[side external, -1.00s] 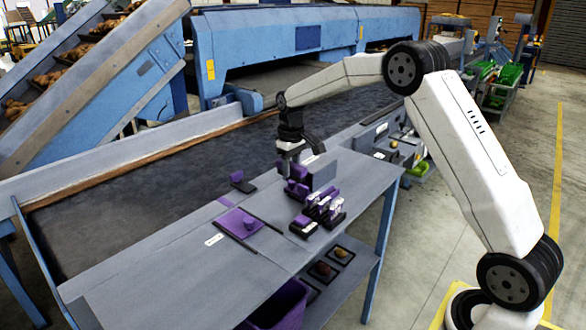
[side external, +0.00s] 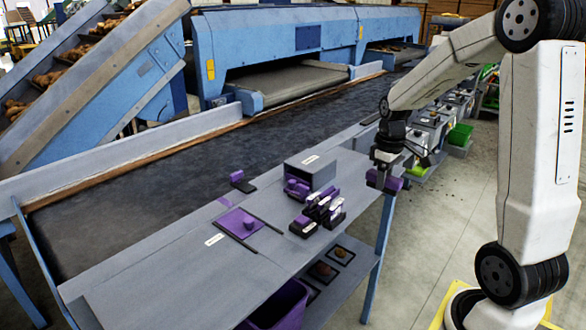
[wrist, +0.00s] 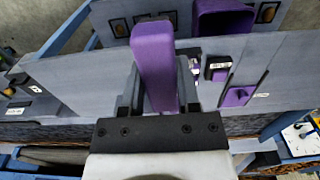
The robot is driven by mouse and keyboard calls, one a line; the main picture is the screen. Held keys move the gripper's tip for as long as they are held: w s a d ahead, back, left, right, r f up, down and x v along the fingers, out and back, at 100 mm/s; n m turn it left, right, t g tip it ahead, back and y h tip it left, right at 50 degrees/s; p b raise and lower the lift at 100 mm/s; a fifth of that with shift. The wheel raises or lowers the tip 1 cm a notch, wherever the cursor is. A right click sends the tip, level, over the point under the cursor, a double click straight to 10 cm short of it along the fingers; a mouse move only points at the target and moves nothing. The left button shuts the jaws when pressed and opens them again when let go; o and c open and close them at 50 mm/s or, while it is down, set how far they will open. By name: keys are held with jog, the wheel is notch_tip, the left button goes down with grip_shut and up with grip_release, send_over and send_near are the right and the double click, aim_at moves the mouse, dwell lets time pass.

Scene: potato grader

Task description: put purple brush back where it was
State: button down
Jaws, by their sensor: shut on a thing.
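My gripper (side external: 382,181) is shut on the purple brush (side external: 396,184), at the right end of the grey bench in the side view. In the wrist view the purple brush (wrist: 154,50) is a long purple block sticking out between my two fingers. It appears to be held above the bench top, near its right edge. Which part of the brush faces down is hidden. A grey labelled box (side external: 316,172) stands on the bench to the left of my gripper, with a purple item (side external: 297,189) at its front.
A rack of purple and black tools (side external: 319,212) stands in front of the box. A purple mat (side external: 232,218) and a small purple-black block (side external: 241,182) lie further left. A purple bin (side external: 280,310) sits below. The front-left bench top is clear.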

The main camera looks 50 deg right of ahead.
jog(key=shift+s+f, duration=0.1)
jog(key=shift+s, duration=0.9)
jog(key=w+d+f, duration=0.4)
jog(key=w, duration=0.4)
send_over(355, 205)
jog(key=s, duration=0.1)
jog(key=f, duration=0.4)
jog(key=shift+a+f, duration=0.3)
jog(key=shift+a, duration=0.1)
jog(key=shift+w+d+f, duration=0.2)
jog(key=shift+w+f, duration=0.05)
jog(key=shift+f, duration=0.1)
jog(key=shift+w+f, duration=0.15)
jog(key=shift+f, duration=0.1)
jog(key=shift+w+d+f, duration=0.1)
jog(key=shift+f, duration=1.5)
jog(key=shift+f, duration=0.1)
